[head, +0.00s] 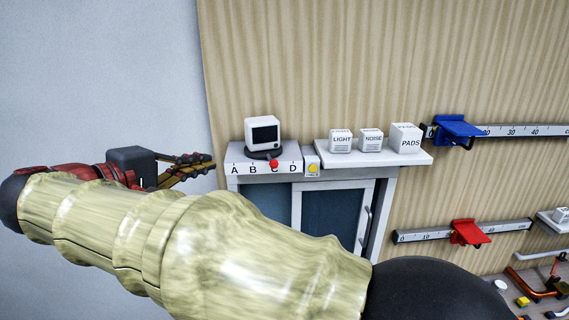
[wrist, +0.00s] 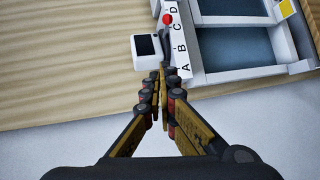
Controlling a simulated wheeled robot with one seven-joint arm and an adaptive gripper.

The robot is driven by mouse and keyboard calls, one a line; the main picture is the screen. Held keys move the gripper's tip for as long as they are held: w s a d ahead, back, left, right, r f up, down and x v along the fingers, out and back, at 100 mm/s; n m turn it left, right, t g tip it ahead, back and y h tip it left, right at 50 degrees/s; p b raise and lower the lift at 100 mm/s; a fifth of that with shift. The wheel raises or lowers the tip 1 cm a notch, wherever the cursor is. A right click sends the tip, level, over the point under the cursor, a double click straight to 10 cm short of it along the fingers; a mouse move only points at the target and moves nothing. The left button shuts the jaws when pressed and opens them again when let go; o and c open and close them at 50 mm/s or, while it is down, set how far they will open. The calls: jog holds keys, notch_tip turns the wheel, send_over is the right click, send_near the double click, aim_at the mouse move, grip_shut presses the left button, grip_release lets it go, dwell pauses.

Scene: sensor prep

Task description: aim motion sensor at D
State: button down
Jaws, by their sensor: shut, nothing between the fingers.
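The motion sensor (head: 263,133), a white box with a dark screen on a dark round base, stands on a white ledge (head: 235,179) lettered A to D. A red-knobbed lever (head: 273,164) reaches forward from its base and overlaps the C in the head view. In the wrist view the sensor (wrist: 146,47) is ahead of the fingertips, with the red knob (wrist: 167,19) beside C and D. My gripper (head: 210,163) is left of the ledge, near the A end, apart from the lever. Its fingers are together and empty in the wrist view (wrist: 162,76).
A yellow button (head: 313,168) is right of D. A shelf (head: 425,158) holds LIGHT (head: 341,141), NOISE (head: 371,140) and PADS (head: 406,138) blocks. Below is a glass-fronted cabinet (head: 368,225). Blue (head: 459,132) and red (head: 469,233) sliders sit on rails at right.

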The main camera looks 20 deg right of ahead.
jog(key=m, duration=0.2)
jog(key=m+p, duration=0.2)
send_near(256, 159)
notch_tip(256, 159, up, 2)
jog(key=d, duration=0.2)
jog(key=shift+g, duration=0.3)
jog(key=d, duration=0.2)
jog(key=d+f, duration=0.1)
jog(key=d, duration=0.1)
jog(key=shift+w+f, duration=0.15)
jog(key=shift+n, duration=0.3)
